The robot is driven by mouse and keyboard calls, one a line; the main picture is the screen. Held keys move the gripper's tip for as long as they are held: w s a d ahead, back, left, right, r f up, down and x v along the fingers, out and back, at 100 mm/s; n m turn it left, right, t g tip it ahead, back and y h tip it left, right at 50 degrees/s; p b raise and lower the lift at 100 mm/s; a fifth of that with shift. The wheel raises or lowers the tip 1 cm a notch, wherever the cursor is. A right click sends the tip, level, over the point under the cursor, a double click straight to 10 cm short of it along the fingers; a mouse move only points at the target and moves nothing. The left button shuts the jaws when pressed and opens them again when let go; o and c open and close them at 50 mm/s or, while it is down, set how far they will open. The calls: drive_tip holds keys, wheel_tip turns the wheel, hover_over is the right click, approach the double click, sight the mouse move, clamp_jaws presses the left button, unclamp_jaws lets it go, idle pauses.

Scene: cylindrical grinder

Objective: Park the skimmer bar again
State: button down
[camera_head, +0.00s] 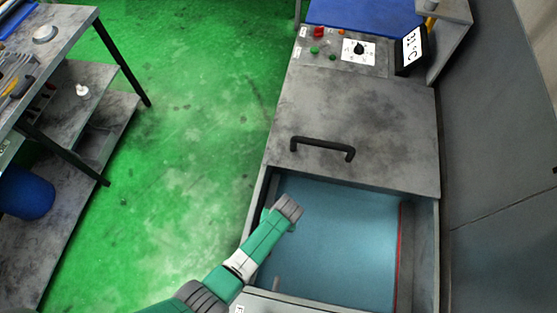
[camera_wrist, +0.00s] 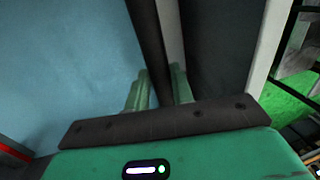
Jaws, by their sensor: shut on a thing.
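In the wrist view, my gripper (camera_wrist: 160,78) is shut with its two pale green fingers around a narrow dark bar (camera_wrist: 149,30), which looks like the skimmer bar. The bar runs up the picture beside a light grey strip; its far end is out of view and its lower part is hidden between the fingers. In the head view, my arm reaches over the left side of the open tank (camera_head: 431,250); my fingers and the bar's held part are hidden there. Blue liquid (camera_head: 335,235) fills the tank.
A grey lid (camera_head: 350,115) with a black handle (camera_head: 322,148) covers the tank's far part. A red line (camera_head: 399,255) runs along the right inner wall. A short grey peg (camera_head: 277,283) shows near the front left. A workbench (camera_head: 75,22) stands left, across clear green floor.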

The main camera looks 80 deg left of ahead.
drive_tip(key=shift+s, duration=0.1)
drive_tip(key=c, duration=1.6)
unclamp_jaws()
drive_tip(key=shift+c, duration=0.2)
drive_tip(key=o, duration=0.4)
drive_tip(key=shift+s+a, duration=0.1)
drive_tip(key=shift+s, duration=0.05)
wheel_tip(320, 180, up, 8)
drive_tip(key=w+p, duration=0.1)
drive_tip(key=shift+w+d+f, duration=0.15)
drive_tip(key=shift+w+d, duration=0.1)
drive_tip(key=shift+d, duration=0.05)
